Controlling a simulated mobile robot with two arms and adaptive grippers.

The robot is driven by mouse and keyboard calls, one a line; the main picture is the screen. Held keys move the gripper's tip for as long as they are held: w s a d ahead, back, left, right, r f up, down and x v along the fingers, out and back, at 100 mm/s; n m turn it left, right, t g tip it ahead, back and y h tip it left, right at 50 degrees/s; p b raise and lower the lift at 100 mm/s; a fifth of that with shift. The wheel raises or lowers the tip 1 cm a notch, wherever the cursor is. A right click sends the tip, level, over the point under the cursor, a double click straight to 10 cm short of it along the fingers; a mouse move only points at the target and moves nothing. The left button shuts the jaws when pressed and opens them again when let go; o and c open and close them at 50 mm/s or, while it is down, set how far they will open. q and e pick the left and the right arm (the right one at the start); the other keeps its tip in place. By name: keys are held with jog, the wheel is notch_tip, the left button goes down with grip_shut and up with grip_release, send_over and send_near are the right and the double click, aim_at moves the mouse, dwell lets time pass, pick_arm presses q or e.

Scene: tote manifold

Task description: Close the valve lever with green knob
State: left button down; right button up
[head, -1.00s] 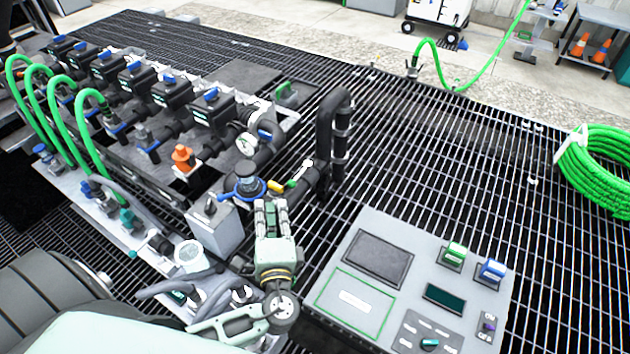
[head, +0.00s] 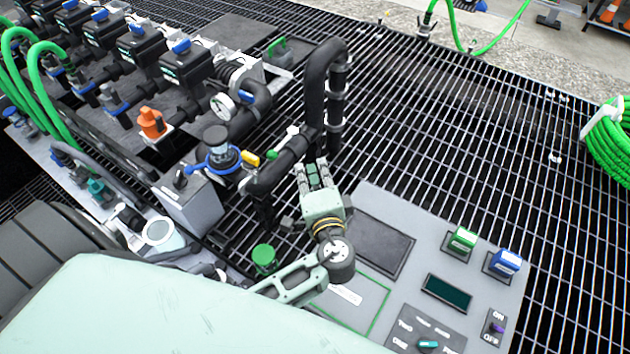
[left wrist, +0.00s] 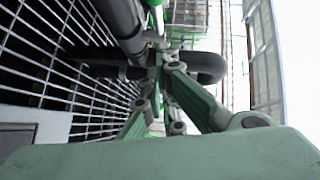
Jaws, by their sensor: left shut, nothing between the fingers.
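A small green knob (head: 272,154) shows beside a yellow lever (head: 250,158) on the black pipework; which lever it belongs to is hard to tell. My left gripper (head: 314,170) is shut and empty, right of the knob, near the foot of the upright black pipe (head: 315,95). In the left wrist view my fingers (left wrist: 165,62) are close together beside a thick black pipe (left wrist: 120,25). A bit of green shows next to them; I cannot tell whether they touch it. My right gripper is out of view.
A grey control panel (head: 375,200) with green and blue switches lies below right of my gripper. A round gauge (head: 222,106), an orange knob (head: 152,122) and a blue-ringed valve (head: 218,155) stand to the left. Open grating (head: 440,130) extends to the right.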

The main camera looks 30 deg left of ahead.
aim_at(283, 144)
pick_arm(q)
jog(key=w+a+f, duration=0.1)
jog(key=w+a, duration=0.2)
jog(key=a, duration=0.3)
jog(key=shift+a+f, duration=0.2)
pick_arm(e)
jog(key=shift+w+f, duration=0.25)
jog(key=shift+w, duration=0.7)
